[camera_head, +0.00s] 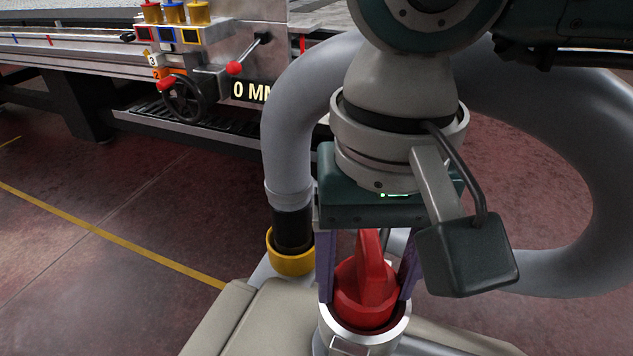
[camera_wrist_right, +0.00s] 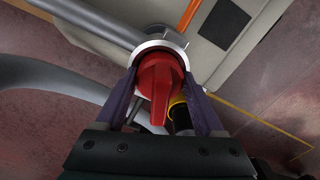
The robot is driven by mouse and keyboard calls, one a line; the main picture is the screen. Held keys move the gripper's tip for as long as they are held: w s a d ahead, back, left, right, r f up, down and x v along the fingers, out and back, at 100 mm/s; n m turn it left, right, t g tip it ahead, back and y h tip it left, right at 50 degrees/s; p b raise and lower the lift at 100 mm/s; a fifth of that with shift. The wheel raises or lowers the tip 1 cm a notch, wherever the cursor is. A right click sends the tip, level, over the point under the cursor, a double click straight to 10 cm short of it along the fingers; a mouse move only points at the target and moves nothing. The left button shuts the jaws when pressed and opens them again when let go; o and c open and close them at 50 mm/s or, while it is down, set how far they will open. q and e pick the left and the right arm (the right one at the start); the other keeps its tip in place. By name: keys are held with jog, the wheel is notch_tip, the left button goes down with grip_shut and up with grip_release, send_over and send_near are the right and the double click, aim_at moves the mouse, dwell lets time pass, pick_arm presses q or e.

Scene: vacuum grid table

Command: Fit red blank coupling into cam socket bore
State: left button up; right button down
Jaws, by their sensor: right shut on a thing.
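The red blank coupling (camera_head: 366,285) is a red plug with an upright grip fin. It sits at the mouth of a silver ring-shaped socket (camera_head: 333,339), its lower part hidden inside the rim. My right gripper (camera_head: 367,288) points down with its purple fingers on either side of the coupling, shut on it. In the right wrist view the coupling (camera_wrist_right: 158,85) lies between the two fingers, with the silver socket rim (camera_wrist_right: 150,46) beyond it. How deep it sits I cannot tell. My left gripper is not in view.
A thick grey hose (camera_head: 287,130) with a yellow collar (camera_head: 291,262) stands just left of my right gripper. A machine with a black handwheel (camera_head: 184,98), a red-knobbed lever (camera_head: 234,68) and colored caps stands behind. Open red floor lies to the left.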

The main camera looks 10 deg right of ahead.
jog(key=shift+d, duration=0.1)
jog(key=shift+f+b, duration=0.15)
jog(key=shift+b, duration=0.15)
grip_release()
jog(key=shift+r+p, duration=0.3)
jog(key=shift+p, duration=0.05)
notch_tip(320, 180, up, 12)
jog(key=shift+f+p, duration=0.1)
jog(key=shift+p, duration=0.8)
